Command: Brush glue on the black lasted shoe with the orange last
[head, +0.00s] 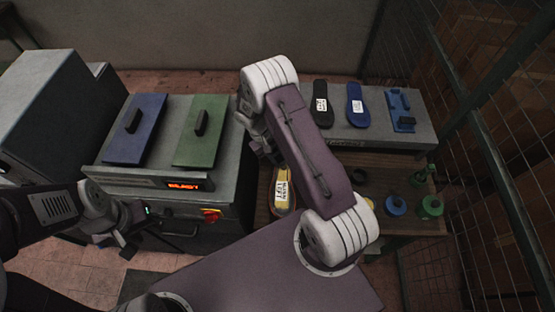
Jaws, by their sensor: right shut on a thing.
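An orange-yellow last with a white printed label (282,192) lies on the wooden table left of my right forearm; its black shoe part is hard to make out. My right gripper (264,147) hangs just above and beyond it, largely hidden behind my own arm. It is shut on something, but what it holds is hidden. My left gripper (130,234) is in front of the grey press machine, with its fingers apart and empty. Glue pots stand on the wooden table: a blue one (396,206) and a green one (431,208). A yellow one (370,203) is partly hidden by my arm.
The grey machine (170,180) carries a blue pad and a green pad. A grey shelf (350,134) holds a black labelled sole, a blue labelled sole and a blue fixture. A green bottle (421,175) and a black ring (358,175) stand on the table. Wire mesh closes the right side.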

